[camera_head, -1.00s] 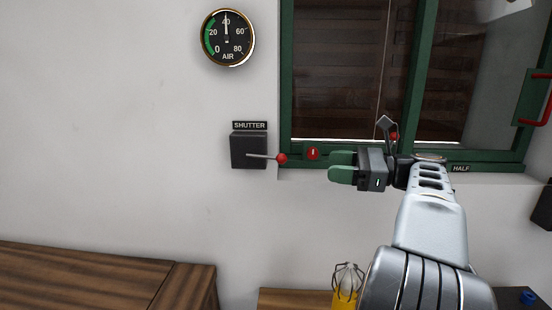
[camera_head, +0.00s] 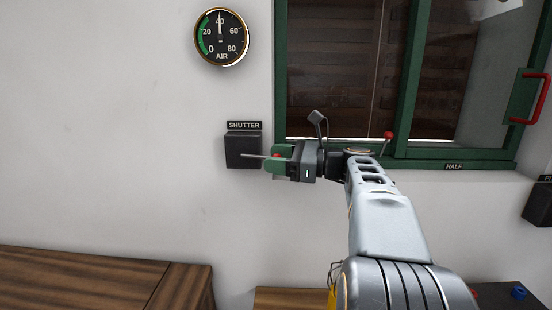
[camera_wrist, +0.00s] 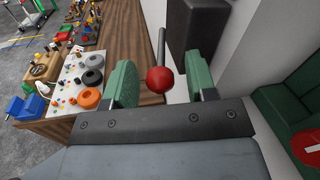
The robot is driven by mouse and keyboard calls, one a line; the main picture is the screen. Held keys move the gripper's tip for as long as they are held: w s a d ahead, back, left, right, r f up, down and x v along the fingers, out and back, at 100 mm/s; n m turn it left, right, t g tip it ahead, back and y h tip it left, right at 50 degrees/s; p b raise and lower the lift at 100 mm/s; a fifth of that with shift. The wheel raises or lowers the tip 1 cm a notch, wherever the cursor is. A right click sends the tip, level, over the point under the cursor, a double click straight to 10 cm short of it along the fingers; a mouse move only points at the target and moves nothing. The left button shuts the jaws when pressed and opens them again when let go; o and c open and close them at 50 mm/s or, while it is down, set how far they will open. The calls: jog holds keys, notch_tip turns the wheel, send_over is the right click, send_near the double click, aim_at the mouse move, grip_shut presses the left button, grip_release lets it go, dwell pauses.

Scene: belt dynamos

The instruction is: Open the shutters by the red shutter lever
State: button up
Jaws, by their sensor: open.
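The shutter lever is a thin grey rod (camera_head: 251,156) pointing right from a dark box (camera_head: 241,146) under a SHUTTER sign (camera_head: 244,126). Its red ball knob (camera_wrist: 160,80) shows in the wrist view between the two green finger pads of my gripper (camera_wrist: 160,84). The pads are apart, with a gap visible on each side of the knob. In the head view my gripper (camera_head: 276,160) reaches the lever's end from the right, and its fingers mostly hide the knob. The dark slatted shutters (camera_head: 330,70) are down behind the green-framed window.
A wooden counter (camera_head: 80,278) is below left. An air gauge (camera_head: 221,37) hangs above.

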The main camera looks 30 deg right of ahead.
jog(key=shift+c, duration=0.2)
grip_shut()
dwell(0.4)
